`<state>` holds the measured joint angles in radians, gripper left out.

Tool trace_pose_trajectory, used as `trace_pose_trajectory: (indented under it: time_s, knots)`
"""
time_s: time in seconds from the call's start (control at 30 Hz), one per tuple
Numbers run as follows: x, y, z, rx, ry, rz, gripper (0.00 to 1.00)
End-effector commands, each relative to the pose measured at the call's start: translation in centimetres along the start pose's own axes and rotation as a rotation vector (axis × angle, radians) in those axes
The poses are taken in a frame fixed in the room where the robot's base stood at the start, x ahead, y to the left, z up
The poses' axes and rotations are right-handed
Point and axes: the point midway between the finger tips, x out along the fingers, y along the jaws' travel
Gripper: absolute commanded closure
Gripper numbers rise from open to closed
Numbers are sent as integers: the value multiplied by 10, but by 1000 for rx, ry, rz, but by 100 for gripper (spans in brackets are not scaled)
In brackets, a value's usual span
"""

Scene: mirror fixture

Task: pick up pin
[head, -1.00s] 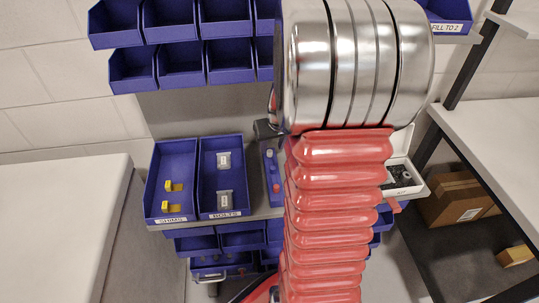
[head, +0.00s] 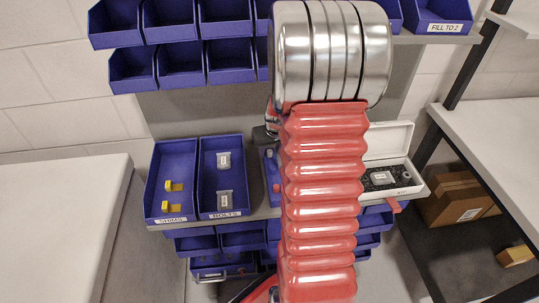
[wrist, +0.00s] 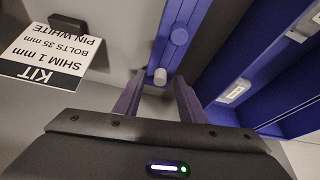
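In the wrist view a white pin (wrist: 160,76) stands at the near end of a blue pin holder (wrist: 172,58), with a blue pin (wrist: 180,36) farther along it. My gripper (wrist: 158,88) is open and empty, with its two dark fingers on either side of the white pin's line; contact cannot be told. In the head view the pin holder (head: 267,172) is partly hidden by my arm, and a red pin (head: 276,188) shows on it. My gripper is mostly hidden there behind my red arm.
A kit card (wrist: 48,50) reads shim 1 mm, bolts 35 mm, pin white. Left of the holder are a shims bin (head: 157,190) and a bolts bin (head: 208,180). An open white case (head: 415,190) stands right. Blue bins (head: 180,67) hang above.

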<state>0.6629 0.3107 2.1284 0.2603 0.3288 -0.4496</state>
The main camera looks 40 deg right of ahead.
Motion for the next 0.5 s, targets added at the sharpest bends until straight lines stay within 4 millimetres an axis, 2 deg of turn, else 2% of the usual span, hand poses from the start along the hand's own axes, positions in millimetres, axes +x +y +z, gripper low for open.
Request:
trace_pose_trajectory:
  time_s: [0.27,0.5]
  knots:
    - [0,0,0,0,0,0,64]
    - [0,0,0,-1,0,0,80]
